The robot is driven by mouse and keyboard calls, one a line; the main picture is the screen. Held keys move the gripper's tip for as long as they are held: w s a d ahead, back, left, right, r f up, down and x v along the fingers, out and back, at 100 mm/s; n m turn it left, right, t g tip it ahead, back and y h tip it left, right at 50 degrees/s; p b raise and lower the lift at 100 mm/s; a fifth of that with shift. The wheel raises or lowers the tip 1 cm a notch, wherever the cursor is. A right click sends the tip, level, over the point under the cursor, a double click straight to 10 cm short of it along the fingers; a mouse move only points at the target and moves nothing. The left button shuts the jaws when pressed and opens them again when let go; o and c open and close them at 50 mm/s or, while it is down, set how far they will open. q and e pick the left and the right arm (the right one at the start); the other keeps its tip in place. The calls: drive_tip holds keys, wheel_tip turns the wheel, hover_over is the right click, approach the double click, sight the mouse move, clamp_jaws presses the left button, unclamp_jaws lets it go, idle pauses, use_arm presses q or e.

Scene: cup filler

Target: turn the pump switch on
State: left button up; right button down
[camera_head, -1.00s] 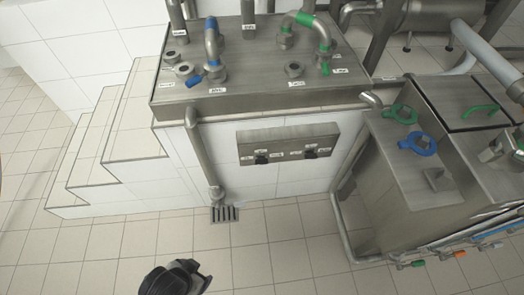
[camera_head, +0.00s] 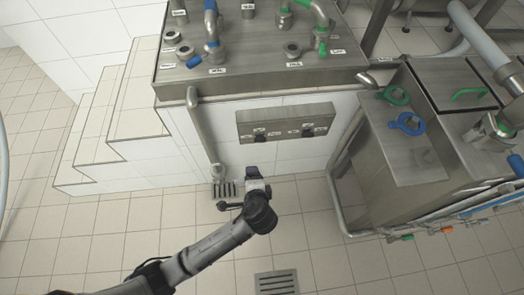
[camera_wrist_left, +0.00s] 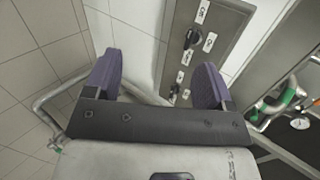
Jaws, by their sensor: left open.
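A grey metal switch panel (camera_head: 286,122) is fixed to the white tiled front of the tank stand. It carries two black rotary switches, a left one (camera_head: 260,138) and a right one (camera_head: 307,132), with small white labels too small to read. My left gripper (camera_head: 252,174) is below the panel's left half, apart from it. In the left wrist view my gripper (camera_wrist_left: 157,76) is open and empty, with purple fingers spread. There, one switch (camera_wrist_left: 192,38) is beyond the right finger and the other (camera_wrist_left: 175,89) is partly hidden near that finger. My right gripper is out of view.
A steel tank top (camera_head: 262,75) with pipes overhangs the panel. A vertical pipe (camera_head: 198,125) runs down left of it to a floor drain (camera_head: 224,189). A steel cabinet (camera_head: 400,165) with green and blue rings stands at right. The floor in front is clear.

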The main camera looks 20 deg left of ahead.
sight(260, 142)
use_arm(q)
drive_tip(key=w+d+f+m+t+y+b, duration=0.1)
drive_tip(key=w+f+m+t, duration=0.15)
drive_tip(key=m, duration=0.65)
drive_tip(key=w+d+f+m+t+y+b, duration=0.1)
drive_tip(key=w+d+f+m+t+y, duration=0.2)
drive_tip(key=m, duration=0.6)
drive_tip(key=shift+t+h, duration=0.6)
drive_tip(key=shift+t, duration=0.05)
drive_tip(key=b+x, duration=0.1)
drive_tip(key=x, duration=0.3)
drive_tip(key=a+b+x, duration=0.1)
drive_tip(key=b+x, duration=0.1)
drive_tip(key=x, duration=0.2)
drive_tip(key=r+b+x, duration=0.1)
drive_tip(key=b+x, duration=0.1)
drive_tip(key=x, duration=0.2)
drive_tip(key=shift+s+a, duration=0.2)
drive_tip(key=shift+a, duration=0.05)
drive_tip(key=shift+b+x, duration=0.5)
drive_tip(key=shift+x, duration=0.3)
drive_tip(key=shift+r, duration=0.2)
use_arm(e)
wheel_tip(260, 142, down, 10)
drive_tip(key=shift+r, duration=0.1)
